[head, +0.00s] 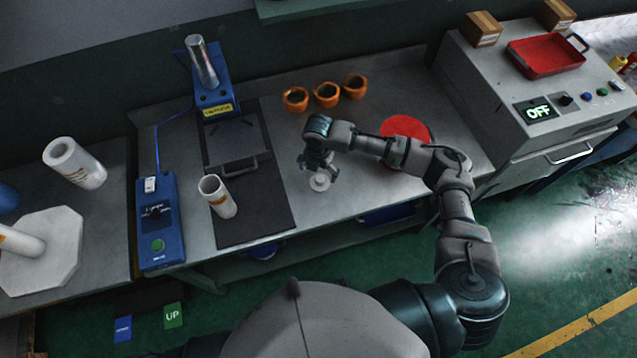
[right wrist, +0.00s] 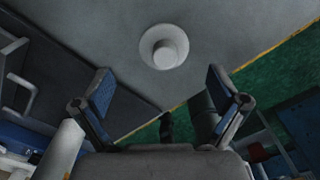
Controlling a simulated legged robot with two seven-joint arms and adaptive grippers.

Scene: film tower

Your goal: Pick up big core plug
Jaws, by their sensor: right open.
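The big core plug (head: 319,183) is a white round flanged piece with a raised hub. It stands on the grey workbench, right of the dark mat. In the right wrist view the plug (right wrist: 164,47) sits ahead of the fingers, in line with the gap between them and not touched. My right gripper (head: 318,168) is just above the plug in the head view, and its blue-padded fingers (right wrist: 161,92) are spread wide and empty. My left gripper is not in view.
Several orange cups (head: 326,94) stand behind, and a red disc (head: 406,129) lies to the right. A blue control box (head: 156,222) is at left. The bench's front edge is close to the plug.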

